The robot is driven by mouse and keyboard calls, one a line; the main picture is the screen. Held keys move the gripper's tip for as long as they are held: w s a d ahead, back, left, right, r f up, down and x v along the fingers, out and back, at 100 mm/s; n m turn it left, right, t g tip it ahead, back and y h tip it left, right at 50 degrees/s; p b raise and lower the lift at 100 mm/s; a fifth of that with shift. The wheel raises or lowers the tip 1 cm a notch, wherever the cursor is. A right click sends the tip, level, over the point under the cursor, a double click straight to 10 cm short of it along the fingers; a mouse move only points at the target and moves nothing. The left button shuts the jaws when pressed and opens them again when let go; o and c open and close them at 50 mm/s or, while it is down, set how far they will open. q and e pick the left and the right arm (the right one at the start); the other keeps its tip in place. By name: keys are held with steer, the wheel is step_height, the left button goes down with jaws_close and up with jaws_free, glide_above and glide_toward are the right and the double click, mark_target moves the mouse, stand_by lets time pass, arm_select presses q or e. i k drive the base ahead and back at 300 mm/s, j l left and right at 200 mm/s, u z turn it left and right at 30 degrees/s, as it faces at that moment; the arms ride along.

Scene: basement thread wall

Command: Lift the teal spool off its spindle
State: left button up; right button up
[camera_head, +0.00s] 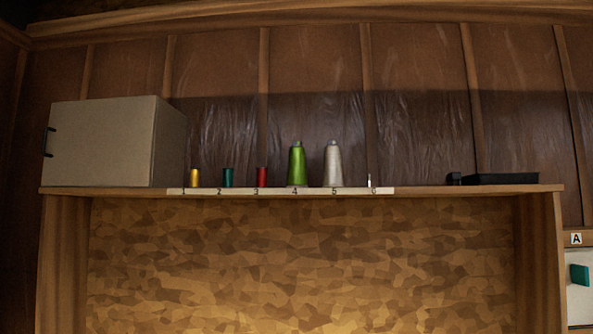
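The teal spool (228,177) is small and upright on the shelf above the label 2. It stands between a yellow spool (195,178) at label 1 and a red spool (262,177) at label 3. Its spindle is hidden by the spool or too small to make out. Neither of my grippers shows in the head view.
A green cone (297,166) and a white cone (333,166) stand at labels 4 and 5. A bare thin spindle (369,181) stands at 6. A grey box (105,142) fills the shelf's left; a black tray (500,179) lies right. A teal piece (579,275) shows below label A.

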mark_target(227, 172)
steer(key=i+j+u, duration=0.1)
steer(key=j, duration=0.35)
steer(key=i+j+u, duration=0.1)
steer(key=j, duration=0.3)
steer(key=i+j+u, duration=0.1)
steer(key=j, duration=0.35)
steer(key=i+j+u, duration=0.1)
steer(key=j, duration=0.3)
steer(key=i+j+u, duration=0.1)
steer(key=j, duration=0.3)
steer(key=i, duration=0.1)
